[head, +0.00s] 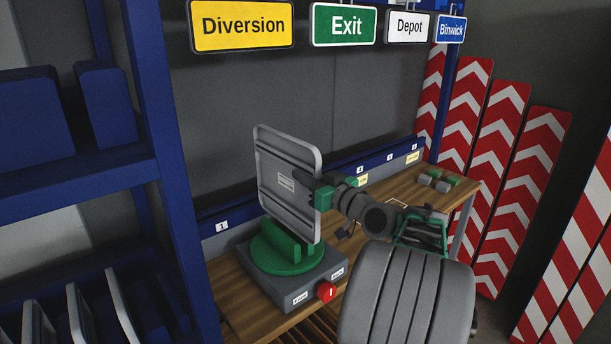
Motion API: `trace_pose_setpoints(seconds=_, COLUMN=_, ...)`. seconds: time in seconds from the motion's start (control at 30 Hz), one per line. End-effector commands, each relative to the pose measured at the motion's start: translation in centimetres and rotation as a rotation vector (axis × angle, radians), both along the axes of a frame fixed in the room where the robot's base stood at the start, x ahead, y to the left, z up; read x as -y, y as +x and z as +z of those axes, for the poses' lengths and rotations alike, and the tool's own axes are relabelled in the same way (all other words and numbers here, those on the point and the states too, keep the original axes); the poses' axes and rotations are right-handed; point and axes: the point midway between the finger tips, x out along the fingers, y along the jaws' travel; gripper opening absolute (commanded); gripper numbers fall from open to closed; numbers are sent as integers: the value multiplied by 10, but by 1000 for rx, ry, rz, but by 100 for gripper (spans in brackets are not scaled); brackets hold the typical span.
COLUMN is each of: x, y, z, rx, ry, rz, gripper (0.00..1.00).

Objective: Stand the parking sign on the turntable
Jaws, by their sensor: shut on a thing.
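A square grey sign (274,188), seen from its back, stands upright in the slot of the green turntable (262,250). Its face is turned away, so I cannot tell that it is the parking sign. The turntable sits on a grey base with a red button (326,291) and small labels. My gripper (318,194) is shut on the sign's right edge, about midway up. The sign's lower edge is at the green holder; whether it is fully seated is hard to tell.
A blue numbered rail runs behind. A blue rack (75,170) stands left, with panels below. Red-and-white chevron boards (510,190) lean at right. Hanging signs (242,25) line the top.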

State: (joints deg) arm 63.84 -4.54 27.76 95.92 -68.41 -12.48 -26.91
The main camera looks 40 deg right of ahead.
Motion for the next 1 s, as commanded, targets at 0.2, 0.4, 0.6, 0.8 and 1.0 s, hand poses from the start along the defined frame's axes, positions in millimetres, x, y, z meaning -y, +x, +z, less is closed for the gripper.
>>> trace_pose_setpoints(seconds=0.2, x=0, y=-1, z=-30, rx=6, ry=-3, rz=0, gripper=0)
trace_pose_setpoints(seconds=0.4, x=0, y=-1, z=-52, rx=8, ry=-3, rz=1, gripper=0)
trace_pose_setpoints(seconds=0.6, x=0, y=-2, z=-66, rx=9, ry=-3, rz=1, gripper=0)
trace_pose_setpoints(seconds=0.8, x=0, y=-2, z=-66, rx=10, ry=-3, rz=1, gripper=0)
trace_pose_setpoints(seconds=1.0, x=0, y=-2, z=-66, rx=10, ry=-3, rz=1, gripper=0)
